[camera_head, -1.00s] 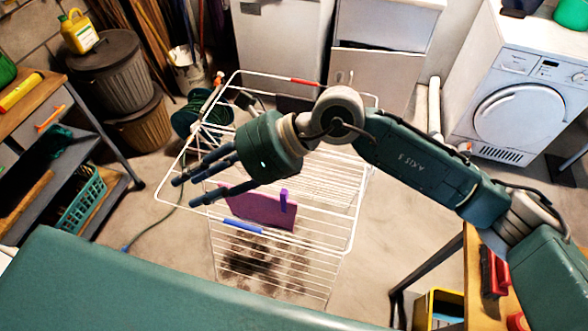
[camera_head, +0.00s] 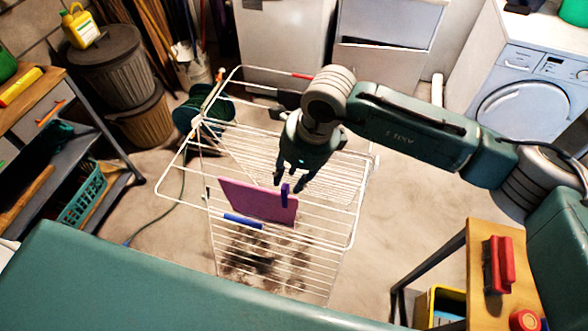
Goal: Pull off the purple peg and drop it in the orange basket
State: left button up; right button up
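The purple peg (camera_head: 285,196) stands upright on the top edge of a pink-purple cloth (camera_head: 252,202), which hangs over a white drying rack (camera_head: 352,215). My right gripper (camera_head: 290,178) comes down over the rack with its fingers apart and pointing at the peg. Its fingertips appear just above the peg in the picture. I cannot tell whether they touch it, and nothing shows between them. I see no basket that is clearly orange. My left gripper is not in view.
A blue peg (camera_head: 243,221) is on a near rack wire. A yellow bin (camera_head: 440,302) is under the wooden bench (camera_head: 480,250) at right.

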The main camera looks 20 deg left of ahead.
aim_at(285, 186)
jog(key=b+x, duration=0.3)
jog(key=x, duration=0.1)
jog(key=shift+f+b, duration=0.2)
jog(key=shift+b, duration=0.2)
jog(key=shift+b+x, duration=0.85)
jog(key=shift+b, duration=0.1)
jog(key=shift+a, duration=0.1)
grip_shut()
jog(key=shift+r, duration=0.15)
jog(key=shift+r+p, duration=0.6)
jog(key=shift+r, duration=2.3)
